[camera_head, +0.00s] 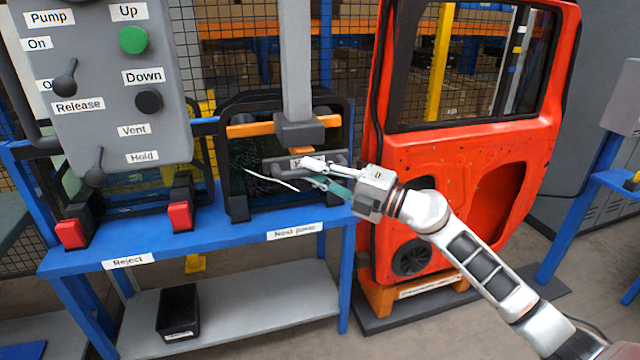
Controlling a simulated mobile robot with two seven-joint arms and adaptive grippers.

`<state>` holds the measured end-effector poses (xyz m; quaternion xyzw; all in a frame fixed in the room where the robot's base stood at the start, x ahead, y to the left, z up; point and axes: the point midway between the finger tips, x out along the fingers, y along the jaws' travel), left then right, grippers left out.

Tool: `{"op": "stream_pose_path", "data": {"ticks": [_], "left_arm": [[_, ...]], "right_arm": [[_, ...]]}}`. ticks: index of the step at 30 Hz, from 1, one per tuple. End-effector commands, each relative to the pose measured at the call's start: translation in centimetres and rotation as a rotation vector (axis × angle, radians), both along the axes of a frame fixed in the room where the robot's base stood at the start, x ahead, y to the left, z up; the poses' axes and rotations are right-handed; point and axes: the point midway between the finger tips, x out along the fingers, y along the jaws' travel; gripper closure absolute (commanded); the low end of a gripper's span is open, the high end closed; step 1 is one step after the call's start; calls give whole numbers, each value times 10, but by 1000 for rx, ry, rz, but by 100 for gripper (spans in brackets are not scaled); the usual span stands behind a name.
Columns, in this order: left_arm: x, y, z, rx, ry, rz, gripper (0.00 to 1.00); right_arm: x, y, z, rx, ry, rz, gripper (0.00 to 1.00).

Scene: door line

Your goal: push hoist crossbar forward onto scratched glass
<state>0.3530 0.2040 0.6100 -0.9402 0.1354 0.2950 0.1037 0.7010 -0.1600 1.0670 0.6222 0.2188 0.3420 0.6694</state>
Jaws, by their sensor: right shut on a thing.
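The hoist crossbar (276,166) is a dark grey bar with a small label, hanging below the hoist's grey column (297,60) and block (298,130). My right gripper (314,170), coming in from the lower right, is shut on the crossbar right of its middle and hides part of it. The scratched glass (250,190) is a dark pane in a black frame behind the crossbar, with a white curved scratch low on it. I cannot tell whether the crossbar touches the glass. My left gripper is not in view.
A grey control panel (115,80) with labelled knobs and a green button fills the upper left. A blue bench (220,236) carries the racks, with red clamps (180,217) at left. A red car door (480,150) stands close on the right. A black bin (178,310) sits below.

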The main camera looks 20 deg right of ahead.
Motion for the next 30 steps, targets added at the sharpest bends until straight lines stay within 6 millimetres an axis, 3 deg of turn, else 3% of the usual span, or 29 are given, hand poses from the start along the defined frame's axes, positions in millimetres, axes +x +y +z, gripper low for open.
{"op": "stream_pose_path", "data": {"ticks": [11,12,13,24,30], "left_arm": [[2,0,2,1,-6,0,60],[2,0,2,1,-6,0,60],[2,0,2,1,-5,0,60],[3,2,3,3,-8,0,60],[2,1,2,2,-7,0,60]], "right_arm": [[7,-2,1,-1,-4,-6,100],[7,-2,1,-1,-4,-7,77],[6,-2,1,-1,-4,-6,70],[4,-1,0,-1,0,-2,70],[-11,-18,-5,-3,2,-3,70]]}}
